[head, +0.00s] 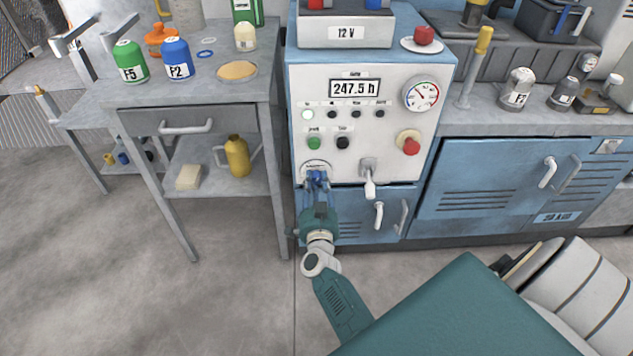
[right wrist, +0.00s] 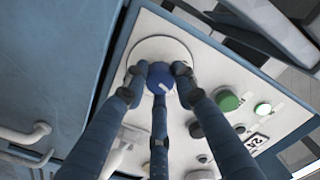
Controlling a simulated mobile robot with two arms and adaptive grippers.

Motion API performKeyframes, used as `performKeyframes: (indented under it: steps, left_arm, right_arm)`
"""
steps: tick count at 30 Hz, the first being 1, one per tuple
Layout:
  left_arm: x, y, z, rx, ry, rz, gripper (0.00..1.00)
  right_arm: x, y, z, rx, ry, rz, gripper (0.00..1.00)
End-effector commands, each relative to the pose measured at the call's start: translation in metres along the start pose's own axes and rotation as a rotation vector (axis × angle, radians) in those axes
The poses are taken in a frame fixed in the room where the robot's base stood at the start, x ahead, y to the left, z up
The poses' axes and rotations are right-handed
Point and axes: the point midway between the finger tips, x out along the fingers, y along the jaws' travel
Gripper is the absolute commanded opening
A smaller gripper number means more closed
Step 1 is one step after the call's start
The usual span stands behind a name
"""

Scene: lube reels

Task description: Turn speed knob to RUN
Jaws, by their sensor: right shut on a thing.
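The speed knob (right wrist: 159,79) is a round blue knob with a white pointer mark, set on a pale round dial plate (right wrist: 150,50) on the control panel. In the head view the dial plate (head: 313,168) is at the panel's lower left, with the knob mostly hidden by my fingers. My right gripper (head: 317,182) reaches up to it from below. In the right wrist view its blue fingers (right wrist: 159,92) are closed around the knob and touch it. The RUN label cannot be read in either view. My left gripper is not in view.
Beside the knob on the panel are a grey lever switch (head: 369,175), a red stop button (head: 411,146), a green button (head: 313,143) and a black button (head: 343,142). A metal side table (head: 190,118) with bottles stands left. Blue cabinets (head: 500,190) stand right.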

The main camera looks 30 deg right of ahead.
Motion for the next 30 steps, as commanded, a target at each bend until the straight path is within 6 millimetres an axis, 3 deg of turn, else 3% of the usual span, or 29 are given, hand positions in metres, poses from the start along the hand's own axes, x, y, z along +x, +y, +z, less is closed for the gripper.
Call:
performKeyframes:
  steps: [12,28,29,30]
  left_arm:
    - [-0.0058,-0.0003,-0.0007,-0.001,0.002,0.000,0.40]
    - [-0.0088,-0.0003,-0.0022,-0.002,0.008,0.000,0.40]
    - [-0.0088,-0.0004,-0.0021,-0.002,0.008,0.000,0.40]
    - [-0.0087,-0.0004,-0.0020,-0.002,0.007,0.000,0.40]
  right_arm:
    - [0.0006,-0.0002,-0.0014,0.185,0.003,-0.001,0.01]
    - [0.0007,-0.0002,-0.0017,0.211,0.003,-0.001,0.01]
    - [0.0007,-0.0001,-0.0017,0.211,0.003,0.000,0.29]
    - [0.0007,-0.0001,-0.0017,0.210,0.003,-0.001,0.37]
